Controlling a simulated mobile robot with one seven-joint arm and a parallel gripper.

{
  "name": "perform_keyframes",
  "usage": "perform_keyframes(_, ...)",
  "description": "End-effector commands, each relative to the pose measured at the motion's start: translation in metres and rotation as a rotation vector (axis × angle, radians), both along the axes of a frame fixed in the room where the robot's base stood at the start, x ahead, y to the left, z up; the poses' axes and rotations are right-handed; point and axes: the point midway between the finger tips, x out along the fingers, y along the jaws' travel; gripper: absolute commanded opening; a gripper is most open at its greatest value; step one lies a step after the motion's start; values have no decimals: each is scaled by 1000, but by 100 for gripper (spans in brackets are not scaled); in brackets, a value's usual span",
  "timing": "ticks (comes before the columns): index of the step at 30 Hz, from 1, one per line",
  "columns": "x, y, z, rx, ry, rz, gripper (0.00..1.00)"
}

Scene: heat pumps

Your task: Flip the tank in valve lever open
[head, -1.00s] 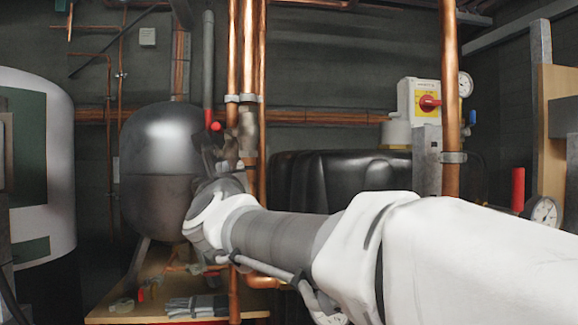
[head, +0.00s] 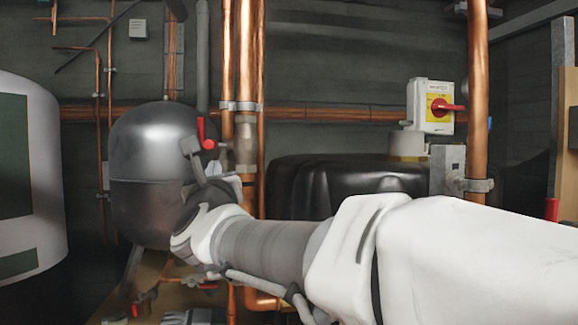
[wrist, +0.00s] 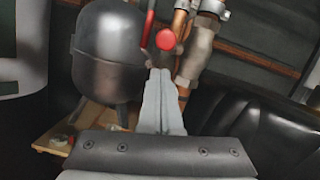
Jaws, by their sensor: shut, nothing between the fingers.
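A red valve lever (head: 201,130) with a round red end (head: 208,144) stands beside the copper pipes, in front of the grey tank (head: 150,175). No label on it can be read. In the wrist view the red lever (wrist: 148,28) and its round end (wrist: 166,40) are just beyond my fingertips. My gripper (wrist: 160,76) is shut and empty, its fingers together and pointing at the lever. In the head view my gripper (head: 194,158) is just below the lever, partly hidden by my wrist. I cannot tell whether the fingertips touch the lever.
Vertical copper pipes (head: 246,70) with a grey metal fitting (head: 245,152) run close to the right of the lever. A black tank (head: 340,185) stands behind my arm. A yellow and red switch box (head: 432,107) is at the right. A wooden shelf (wrist: 60,133) lies low at left.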

Motion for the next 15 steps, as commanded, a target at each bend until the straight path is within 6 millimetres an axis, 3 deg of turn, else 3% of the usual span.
perform_keyframes(5, -4, 1, 14, 1, 0, 1, 0)
perform_keyframes(15, -7, 1, 17, -1, 0, 2, 0)
